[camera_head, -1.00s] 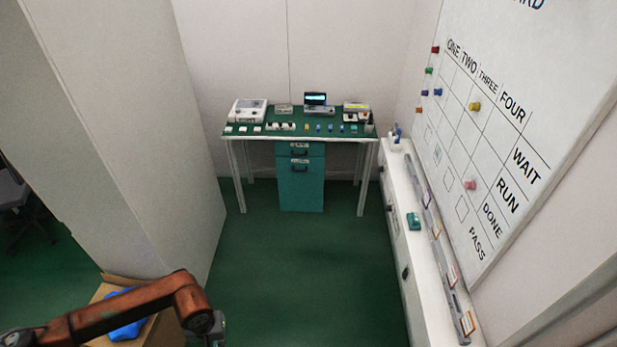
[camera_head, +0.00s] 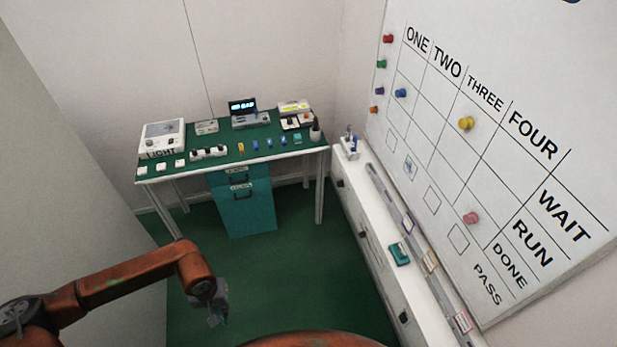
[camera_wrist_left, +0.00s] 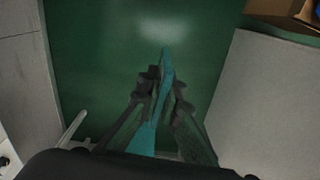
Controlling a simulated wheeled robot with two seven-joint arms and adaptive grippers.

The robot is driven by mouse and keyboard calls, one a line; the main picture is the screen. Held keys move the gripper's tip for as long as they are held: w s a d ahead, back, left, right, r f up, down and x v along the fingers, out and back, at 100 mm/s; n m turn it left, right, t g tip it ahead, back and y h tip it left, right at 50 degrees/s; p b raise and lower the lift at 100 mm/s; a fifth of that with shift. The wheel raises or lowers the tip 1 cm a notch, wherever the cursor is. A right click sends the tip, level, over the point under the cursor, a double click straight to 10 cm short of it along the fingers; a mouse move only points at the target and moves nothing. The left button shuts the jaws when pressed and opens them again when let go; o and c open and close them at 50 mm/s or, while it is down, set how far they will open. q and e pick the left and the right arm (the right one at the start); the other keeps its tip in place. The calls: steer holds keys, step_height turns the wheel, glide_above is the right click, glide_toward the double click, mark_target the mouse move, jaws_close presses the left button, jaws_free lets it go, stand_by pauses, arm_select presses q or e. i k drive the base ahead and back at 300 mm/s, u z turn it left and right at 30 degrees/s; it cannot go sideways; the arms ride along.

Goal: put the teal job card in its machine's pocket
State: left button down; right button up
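The teal job card (camera_wrist_left: 166,72) appears as a thin teal piece, seen nearly edge-on, between the fingers of my left gripper (camera_wrist_left: 162,88) in the left wrist view. The fingers are shut on it and its tip sticks out past them. In the head view my left gripper (camera_head: 218,305) hangs low at the bottom left, above the green floor; the card is hard to make out there. No pocket can be clearly told as the card's own. My right gripper is not in view.
A green-topped bench (camera_head: 225,160) with devices stands at the back, above a teal drawer unit (camera_head: 245,210). On the right, a white ledge (camera_head: 375,215) holds a teal block (camera_head: 399,254) and a strip of coloured-edged pieces below the whiteboard (camera_head: 480,160). Open floor (camera_head: 290,275) lies between.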

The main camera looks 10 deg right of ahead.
mark_target(431, 302)
steer(key=z, duration=0.85)
steer(key=i, duration=0.8)
steer(key=z, duration=0.95)
steer(key=i, duration=0.2)
steer(key=z, duration=0.2)
